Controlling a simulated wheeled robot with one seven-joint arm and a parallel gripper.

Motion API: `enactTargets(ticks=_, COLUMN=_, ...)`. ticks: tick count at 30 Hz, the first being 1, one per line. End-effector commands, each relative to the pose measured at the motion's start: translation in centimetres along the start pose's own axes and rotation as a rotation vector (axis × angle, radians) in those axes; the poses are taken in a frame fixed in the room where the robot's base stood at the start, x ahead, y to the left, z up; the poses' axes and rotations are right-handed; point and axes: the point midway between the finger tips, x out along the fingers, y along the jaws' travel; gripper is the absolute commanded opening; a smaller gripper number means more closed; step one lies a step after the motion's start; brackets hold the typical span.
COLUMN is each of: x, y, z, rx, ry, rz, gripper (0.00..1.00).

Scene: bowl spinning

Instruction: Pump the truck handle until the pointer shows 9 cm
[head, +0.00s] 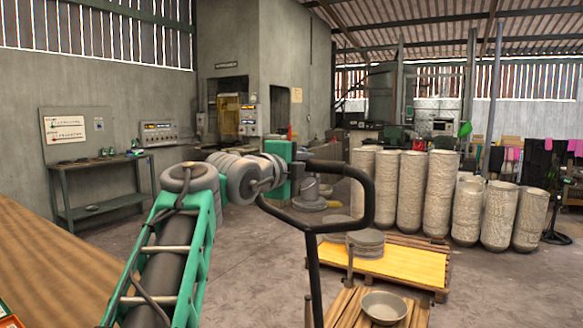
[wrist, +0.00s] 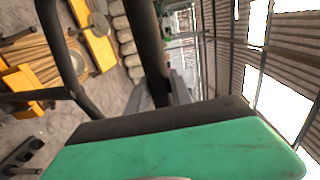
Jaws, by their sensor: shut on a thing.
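The truck handle is a black bent loop (head: 371,195) on a dark shaft that runs down out of the head view. My gripper (head: 301,168) is shut on the upper left part of the loop. In the wrist view my green gripper (wrist: 165,125), with a dark pad, fills the lower part, and dark handle tubes (wrist: 146,45) rise from it and pass at the left. My arm hides part of the scene at the lower left. No pointer or scale can be read in either view.
A yellow-topped pallet (head: 400,262) and a wooden pallet with a metal bowl (head: 384,307) lie beyond the handle. Several tall pale cylinders (head: 430,190) stand behind. A wooden tabletop (head: 50,265) is at the left. Bare concrete floor lies between.

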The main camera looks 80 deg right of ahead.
Motion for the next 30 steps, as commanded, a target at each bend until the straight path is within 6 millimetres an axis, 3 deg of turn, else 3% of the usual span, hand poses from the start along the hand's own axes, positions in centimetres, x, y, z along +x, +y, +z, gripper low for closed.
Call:
enactTargets(ticks=3, x=2.6, y=-0.3, z=0.0, rx=-0.007, ry=0.005, rz=0.018, gripper=0.00)
enactTargets(ticks=6, x=3.6, y=-0.4, z=0.0, rx=-0.006, ry=0.003, rz=0.016, gripper=0.00)
enactTargets(ticks=16, x=4.3, y=-0.7, z=0.1, rx=-0.006, ry=0.002, rz=0.014, gripper=0.00)
enactTargets(ticks=30, x=13.8, y=-2.9, z=0.0, rx=-0.006, ry=0.003, rz=0.018, gripper=0.01)
